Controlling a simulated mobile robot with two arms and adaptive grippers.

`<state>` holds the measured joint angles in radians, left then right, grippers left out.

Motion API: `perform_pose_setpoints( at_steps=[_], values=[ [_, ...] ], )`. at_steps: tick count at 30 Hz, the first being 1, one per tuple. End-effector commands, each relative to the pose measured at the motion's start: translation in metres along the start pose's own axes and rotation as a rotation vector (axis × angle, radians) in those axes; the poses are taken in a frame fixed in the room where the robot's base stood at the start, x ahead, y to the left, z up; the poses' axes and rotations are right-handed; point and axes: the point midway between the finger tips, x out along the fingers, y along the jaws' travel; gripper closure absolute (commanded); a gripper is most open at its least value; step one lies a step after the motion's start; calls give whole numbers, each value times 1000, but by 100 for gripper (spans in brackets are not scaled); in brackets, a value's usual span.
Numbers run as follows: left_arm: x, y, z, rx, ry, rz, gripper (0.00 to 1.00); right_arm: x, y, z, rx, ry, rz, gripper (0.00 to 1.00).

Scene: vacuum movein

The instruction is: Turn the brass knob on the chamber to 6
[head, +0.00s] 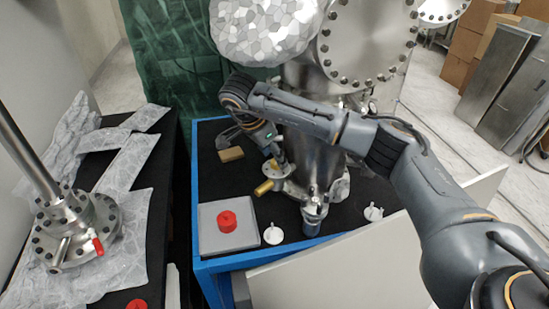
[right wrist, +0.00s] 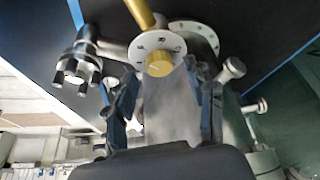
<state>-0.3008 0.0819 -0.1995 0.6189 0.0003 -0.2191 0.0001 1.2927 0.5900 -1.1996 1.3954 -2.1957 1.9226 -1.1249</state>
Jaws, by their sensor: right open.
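The steel chamber (head: 313,165) stands on the blue-edged bench. On its front left side is a pale round dial plate (head: 284,173) with a brass knob (head: 264,187) sticking out. The numbers are too small to read surely. My right gripper (head: 277,158) is at the dial, and in the wrist view its fingers (right wrist: 162,88) are spread on either side below the knob, apart from it. My left gripper is out of view.
White fittings (head: 273,234) stand on the black bench top. A tan block (head: 231,154) lies behind. A flanged steel part (head: 75,228) is on the left table.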

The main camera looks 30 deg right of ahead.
Motion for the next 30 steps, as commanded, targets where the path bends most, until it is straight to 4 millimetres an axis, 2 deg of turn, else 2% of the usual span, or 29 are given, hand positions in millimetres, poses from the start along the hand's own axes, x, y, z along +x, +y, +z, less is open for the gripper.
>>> perform_pose_setpoints(
  at_steps=[4,6,12,18,24,30],
  values=[
    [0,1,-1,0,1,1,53,-36,-1,0,-2,1,-7,46],
    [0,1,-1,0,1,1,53,-40,-1,21,-9,0,-2,46],
    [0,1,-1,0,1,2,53,-59,-1,65,-7,0,-3,46],
    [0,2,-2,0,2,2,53,-72,-1,97,-3,0,-2,46],
    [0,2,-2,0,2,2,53,-77,0,110,-1,0,0,46],
    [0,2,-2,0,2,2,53,-77,0,111,-1,0,0,46]
  ],
)
